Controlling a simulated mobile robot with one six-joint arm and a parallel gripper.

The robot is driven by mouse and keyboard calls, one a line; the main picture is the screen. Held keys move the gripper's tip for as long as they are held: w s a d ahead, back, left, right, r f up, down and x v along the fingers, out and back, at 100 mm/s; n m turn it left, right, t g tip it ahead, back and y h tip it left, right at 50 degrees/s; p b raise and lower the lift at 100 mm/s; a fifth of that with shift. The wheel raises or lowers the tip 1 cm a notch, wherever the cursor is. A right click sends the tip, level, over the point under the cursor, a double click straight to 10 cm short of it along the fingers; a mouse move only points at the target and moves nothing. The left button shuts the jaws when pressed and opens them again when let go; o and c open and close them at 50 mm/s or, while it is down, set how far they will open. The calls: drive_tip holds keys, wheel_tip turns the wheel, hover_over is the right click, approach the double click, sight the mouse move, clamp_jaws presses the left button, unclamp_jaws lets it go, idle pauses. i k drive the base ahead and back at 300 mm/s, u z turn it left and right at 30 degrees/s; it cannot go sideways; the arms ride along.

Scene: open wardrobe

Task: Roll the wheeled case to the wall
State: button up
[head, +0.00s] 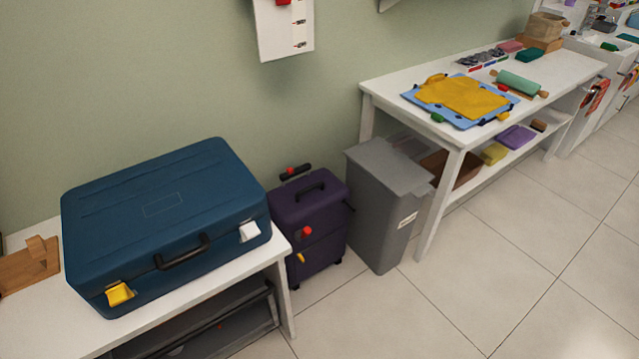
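The wheeled case (318,225) is dark purple and stands upright on the tiled floor in the head view. It has a black top handle, a raised pull handle (296,173) with a red part, and red and yellow parts on its front. Small dark wheels show at its base. The green wall (335,110) rises behind it; whether the case touches the wall cannot be told. The case stands between a white bench and a grey bin, and its lower left is partly hidden by the bench. My gripper is not in view.
A large blue suitcase (165,220) lies on the white bench (205,300) at left. A grey lidded bin (380,215) stands close to the case's right. A white table (385,92) with various items stands further right. Floor (430,310) in front is clear.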

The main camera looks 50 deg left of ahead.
sight(320, 201)
drive_tip(key=i, duration=2.8)
drive_tip(key=z, duration=0.85)
drive_tip(key=k, duration=0.15)
drive_tip(key=u, duration=3.15)
